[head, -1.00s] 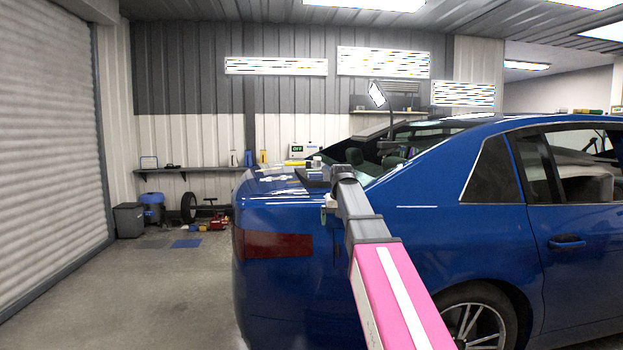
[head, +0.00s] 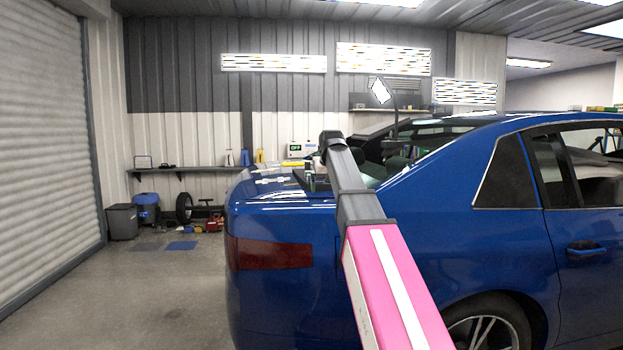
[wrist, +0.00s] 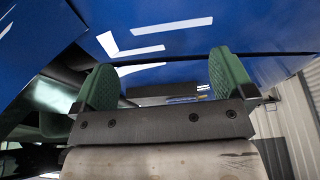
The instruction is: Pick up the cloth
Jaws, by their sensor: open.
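My gripper (wrist: 163,68) shows in the wrist view with its two green ridged fingers wide apart and nothing between them. Beyond the fingers is the glossy blue body of the car (wrist: 265,70). In the head view my gripper (head: 311,180) is small and partly hidden by my arm, over the car's rear deck (head: 258,193). I cannot pick out a cloth for certain in either view. Several small items lie on the rear deck, among them a yellow one (head: 294,164), too small to name.
A wall shelf (head: 185,169) stands behind the car, with a dark bin (head: 122,221), a blue bin (head: 147,208) and a tire (head: 184,207) below. A flat blue piece (head: 181,245) lies on the floor.

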